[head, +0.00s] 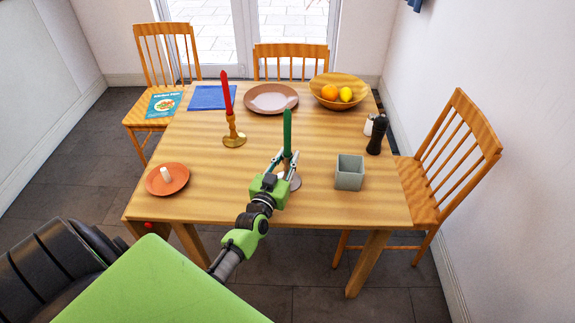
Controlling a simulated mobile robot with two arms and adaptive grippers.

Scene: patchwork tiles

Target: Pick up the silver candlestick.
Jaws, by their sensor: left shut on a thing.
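The silver candlestick (295,182) stands near the front middle of the wooden table, with a green candle (287,133) upright in it. Its round base shows just right of my left gripper (283,160). The gripper reaches in from the front and is shut on the candlestick's stem, below the candle. The fingers hide most of the stem. I cannot tell whether the base touches the table. My right gripper is not in view.
A brass candlestick (234,138) with a red candle stands back left. An orange plate (180,185) with a short white candle lies front left. A grey square pot (349,173) stands close on the right. A dark pepper mill (376,136) and a fruit bowl (323,97) are farther back.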

